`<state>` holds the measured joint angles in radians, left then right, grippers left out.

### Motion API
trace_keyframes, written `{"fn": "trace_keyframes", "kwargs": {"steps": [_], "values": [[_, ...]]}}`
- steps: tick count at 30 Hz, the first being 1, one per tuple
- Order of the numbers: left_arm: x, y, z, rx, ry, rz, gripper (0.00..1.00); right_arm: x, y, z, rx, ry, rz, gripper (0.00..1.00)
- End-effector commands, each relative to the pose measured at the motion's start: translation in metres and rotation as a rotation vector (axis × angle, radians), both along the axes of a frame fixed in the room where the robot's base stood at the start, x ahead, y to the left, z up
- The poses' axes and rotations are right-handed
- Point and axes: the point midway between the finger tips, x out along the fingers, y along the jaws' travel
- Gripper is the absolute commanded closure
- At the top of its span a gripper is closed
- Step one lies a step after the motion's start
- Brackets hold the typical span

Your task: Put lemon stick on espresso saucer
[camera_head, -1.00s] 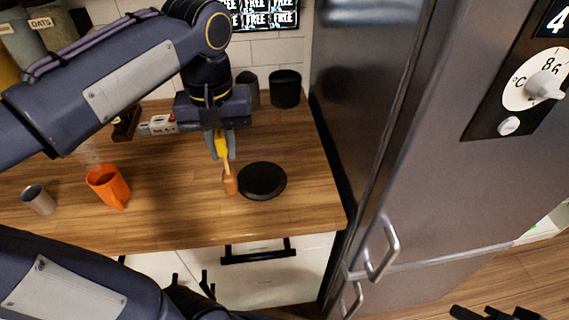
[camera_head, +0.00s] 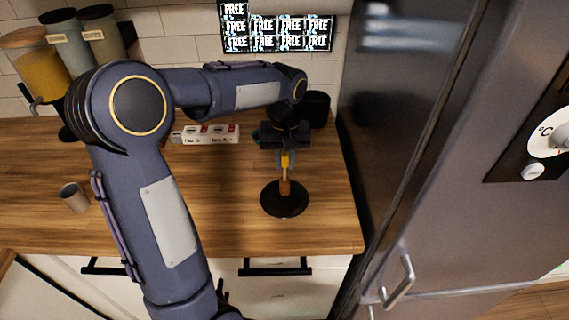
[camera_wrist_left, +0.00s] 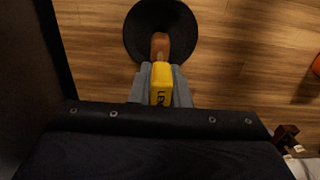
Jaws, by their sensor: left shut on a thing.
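My left gripper (camera_head: 285,158) comes down from above and is shut on the lemon stick (camera_head: 285,168). The stick has a yellow upper part with dark lettering, which shows between the fingers in the left wrist view (camera_wrist_left: 161,84). It hangs near upright, and its brown lower end (camera_wrist_left: 160,44) points down. This end is over the round black espresso saucer (camera_head: 270,205), near its middle in the head view. The saucer also shows in the left wrist view (camera_wrist_left: 136,28). I cannot tell whether the tip touches it. My right gripper is not in view.
A dark canister (camera_head: 317,107) stands behind the saucer, and the fridge (camera_head: 410,130) rises on the right. White and red boxes (camera_head: 210,134) lie at the back. A grey cup (camera_head: 73,197) stands at the left. An orange object (camera_wrist_left: 316,66) shows at the wrist view's edge.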

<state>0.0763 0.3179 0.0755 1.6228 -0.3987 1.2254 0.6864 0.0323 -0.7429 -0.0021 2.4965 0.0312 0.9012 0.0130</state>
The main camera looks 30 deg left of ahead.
Motion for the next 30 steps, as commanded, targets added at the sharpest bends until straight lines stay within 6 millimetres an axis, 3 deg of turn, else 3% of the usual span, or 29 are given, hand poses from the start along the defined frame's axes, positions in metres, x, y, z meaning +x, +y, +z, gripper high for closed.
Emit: {"fn": "trace_keyframes", "kwargs": {"steps": [5,17,18,22,30], "values": [[-0.002,0.0,-0.021,0.0,0.002,0.0,1.0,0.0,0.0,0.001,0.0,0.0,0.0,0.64],[-0.001,0.0,-0.027,-0.001,0.001,0.0,1.0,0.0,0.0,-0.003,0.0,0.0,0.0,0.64],[-0.001,0.0,-0.026,-0.001,0.001,-0.001,0.8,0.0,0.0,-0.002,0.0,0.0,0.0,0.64],[-0.001,0.0,-0.026,-0.001,0.001,-0.001,0.63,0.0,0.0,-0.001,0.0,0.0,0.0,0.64],[-0.002,0.0,-0.025,-0.001,0.001,0.0,0.62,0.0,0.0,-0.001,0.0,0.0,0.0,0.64]]}}
